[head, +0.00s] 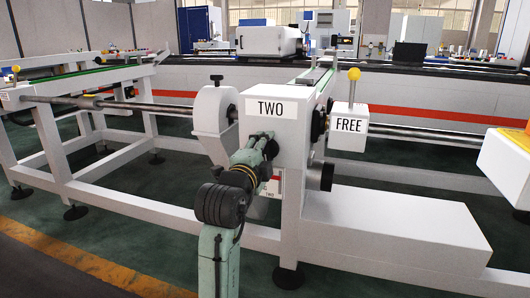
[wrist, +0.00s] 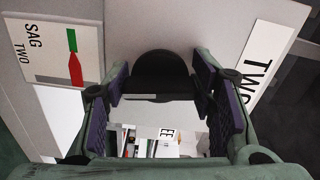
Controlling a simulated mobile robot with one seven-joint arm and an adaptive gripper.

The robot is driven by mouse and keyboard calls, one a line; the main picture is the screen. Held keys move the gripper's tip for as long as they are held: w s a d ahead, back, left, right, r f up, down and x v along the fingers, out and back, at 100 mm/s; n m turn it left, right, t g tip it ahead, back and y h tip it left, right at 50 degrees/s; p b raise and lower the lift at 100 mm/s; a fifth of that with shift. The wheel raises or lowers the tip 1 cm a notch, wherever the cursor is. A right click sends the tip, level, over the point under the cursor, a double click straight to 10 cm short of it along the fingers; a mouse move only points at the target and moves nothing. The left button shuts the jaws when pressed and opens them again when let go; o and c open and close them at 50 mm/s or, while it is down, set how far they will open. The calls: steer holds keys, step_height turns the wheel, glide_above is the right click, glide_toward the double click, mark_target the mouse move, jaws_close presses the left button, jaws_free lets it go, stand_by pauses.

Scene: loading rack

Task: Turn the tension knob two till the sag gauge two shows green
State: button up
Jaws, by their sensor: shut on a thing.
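Tension knob two (wrist: 155,72) is a dark round knob on the white housing (head: 300,110) labelled TWO. In the wrist view it sits between the purple-padded fingers of my gripper (wrist: 160,95), which is shut on it. In the head view my gripper (head: 262,147) is against the housing front below the TWO label and hides the knob. Sag gauge two (wrist: 62,45) is a pale plate at the upper left of the wrist view, marked SAG TWO, with a green part and a longer red part. I cannot tell its reading for sure. In the head view the arm partly covers the gauge (head: 278,183).
A white block labelled FREE (head: 348,137) with a yellow-topped lever (head: 353,75) sits right of the housing on a dark bar. White rack frames (head: 150,200) extend left. A low white box (head: 395,225) lies right.

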steer(key=o, duration=1.2)
steer(key=shift+c, duration=0.2)
steer(key=v, duration=1.2)
steer(key=shift+r, duration=0.1)
